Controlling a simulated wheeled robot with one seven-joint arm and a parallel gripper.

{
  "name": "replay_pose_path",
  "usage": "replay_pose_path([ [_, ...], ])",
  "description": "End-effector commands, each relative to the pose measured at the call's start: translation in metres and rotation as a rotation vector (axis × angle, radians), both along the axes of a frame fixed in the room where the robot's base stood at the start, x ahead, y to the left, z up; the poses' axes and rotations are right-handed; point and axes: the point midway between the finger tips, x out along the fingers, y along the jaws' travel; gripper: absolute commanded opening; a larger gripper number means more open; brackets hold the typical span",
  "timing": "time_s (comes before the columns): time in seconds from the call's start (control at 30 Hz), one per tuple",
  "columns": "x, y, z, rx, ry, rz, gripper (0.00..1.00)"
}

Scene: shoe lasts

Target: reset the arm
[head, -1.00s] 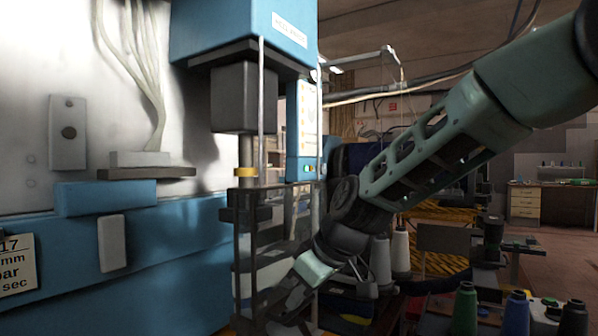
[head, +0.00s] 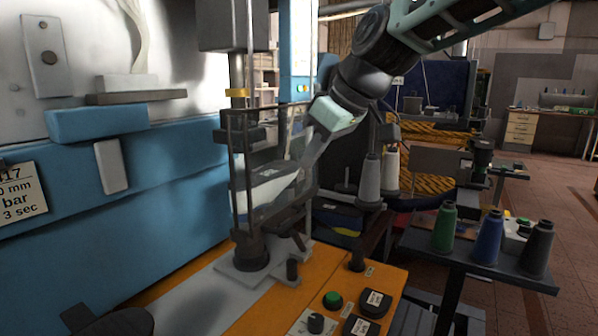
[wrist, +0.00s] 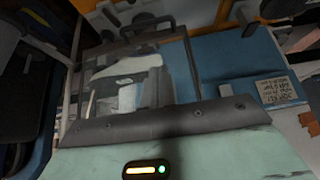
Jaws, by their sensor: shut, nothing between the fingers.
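My gripper (head: 305,160) hangs from my raised arm in the head view, in front of the blue press and next to its clear guard (head: 236,165). Its fingers point down and slightly left, shut with nothing between them. In the wrist view my pale green gripper body and a dark bar fill the bottom; the fingertips cannot be made out there. The guard's frame (wrist: 183,62) stands close beyond it in that view. A pale shape (head: 268,192) shows inside the guard, partly hidden by the frame; it cannot be told clearly.
The blue press (head: 150,165) fills the left. An orange base with a green button (head: 332,300) lies below. Green, blue and dark thread cones (head: 445,227) stand on a dark table at right. Open floor (head: 565,220) shows at far right.

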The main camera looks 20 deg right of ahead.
Motion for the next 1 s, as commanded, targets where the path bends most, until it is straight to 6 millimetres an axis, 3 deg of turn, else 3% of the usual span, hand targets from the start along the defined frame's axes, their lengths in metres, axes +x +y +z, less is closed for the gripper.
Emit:
replay_pose_path([
  [0.23,-0.003,0.000,0.003,0.000,0.003,0.001,0.00],
  [0.37,-0.026,0.028,-0.025,-0.009,0.084,0.019,0.00],
  [0.47,-0.065,0.058,-0.063,-0.038,0.189,0.032,0.00],
  [0.6,-0.136,0.088,-0.119,-0.119,0.330,0.048,0.00],
  [0.7,-0.183,0.094,-0.150,-0.189,0.401,0.055,0.00],
  [0.8,-0.219,0.091,-0.170,-0.248,0.442,0.057,0.00],
  [0.9,-0.239,0.087,-0.182,-0.284,0.461,0.054,0.00],
  [1.0,-0.245,0.085,-0.186,-0.297,0.466,0.054,0.00],
])
